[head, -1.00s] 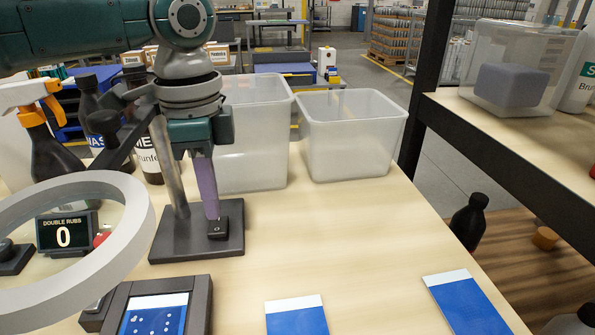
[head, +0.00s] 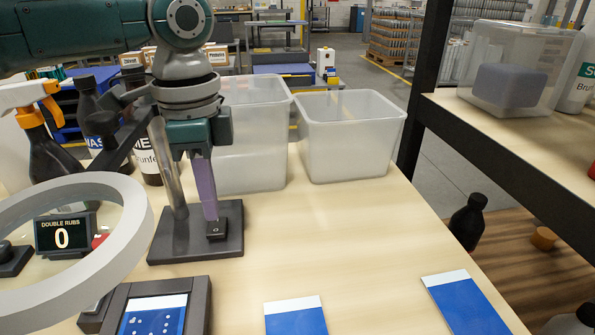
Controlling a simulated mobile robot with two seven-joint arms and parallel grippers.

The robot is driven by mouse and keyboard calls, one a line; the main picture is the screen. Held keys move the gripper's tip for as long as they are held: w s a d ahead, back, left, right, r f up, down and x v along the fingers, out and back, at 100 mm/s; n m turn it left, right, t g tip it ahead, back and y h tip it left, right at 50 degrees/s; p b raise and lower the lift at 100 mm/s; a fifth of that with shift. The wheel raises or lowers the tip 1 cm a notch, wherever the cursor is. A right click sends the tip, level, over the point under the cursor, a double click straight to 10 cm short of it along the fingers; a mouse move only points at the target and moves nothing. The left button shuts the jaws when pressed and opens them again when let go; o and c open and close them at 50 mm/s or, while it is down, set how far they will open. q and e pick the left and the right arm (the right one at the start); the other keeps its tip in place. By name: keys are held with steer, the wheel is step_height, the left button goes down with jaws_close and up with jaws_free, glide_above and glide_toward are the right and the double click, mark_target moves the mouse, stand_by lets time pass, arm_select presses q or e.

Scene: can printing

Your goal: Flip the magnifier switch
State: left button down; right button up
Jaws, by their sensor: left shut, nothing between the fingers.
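The magnifier has a large pale ring (head: 137,247) at the lower left, a metal post (head: 167,165) and a dark square base (head: 182,246) on the table. A small black switch block (head: 217,230) sits on the right part of the base. My left gripper (head: 211,216) points down with its purple fingers shut and empty. Its tips are at the top of the switch block and hide part of it; I cannot tell whether they press on it. My right gripper is not in view.
Two clear bins (head: 350,140) stand behind the base. Spray and solvent bottles (head: 50,150) are at the left. A counter reading 0 (head: 63,233) shows through the ring. Blue panels (head: 297,318) lie in front. The table right of the base is clear.

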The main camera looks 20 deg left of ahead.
mark_target(216, 229)
arm_select(q)
steer(key=shift+f+b, duration=0.3)
steer(key=shift+f, duration=0.3)
stand_by(0.7)
steer(key=shift+r, duration=0.1)
step_height(216, 229, up, 7)
steer(key=p, duration=0.8)
stand_by(0.3)
